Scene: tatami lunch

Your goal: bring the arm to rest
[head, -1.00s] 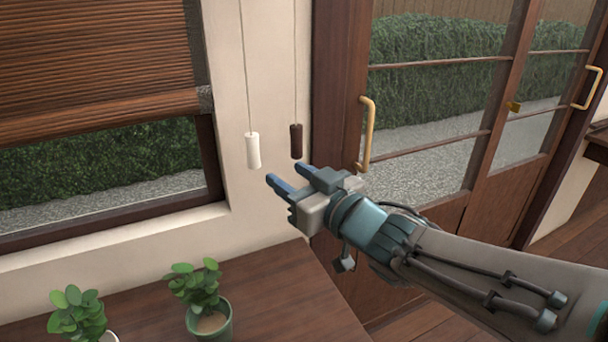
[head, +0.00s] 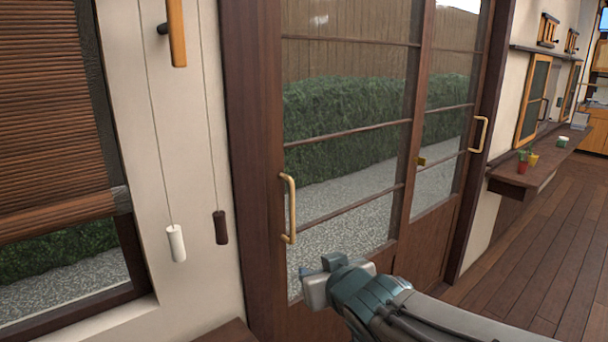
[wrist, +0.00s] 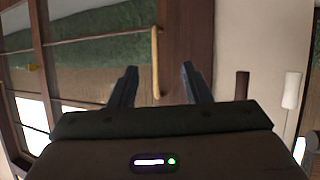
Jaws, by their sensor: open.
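My gripper (head: 316,272) is low in the middle of the head view, in front of the glazed wooden door. The arm reaches in from the lower right. In the wrist view my gripper's two dark fingers (wrist: 158,86) stand apart with nothing between them, so it is open and empty. Beyond the fingers the wrist view shows the door's brass handle (wrist: 156,62), apart from them.
A white pull (head: 176,243) and a dark brown pull (head: 220,227) hang on cords left of the door (head: 400,240). A wall shelf (head: 535,178) with small pots is at right; the wooden floor (head: 530,265) there is clear.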

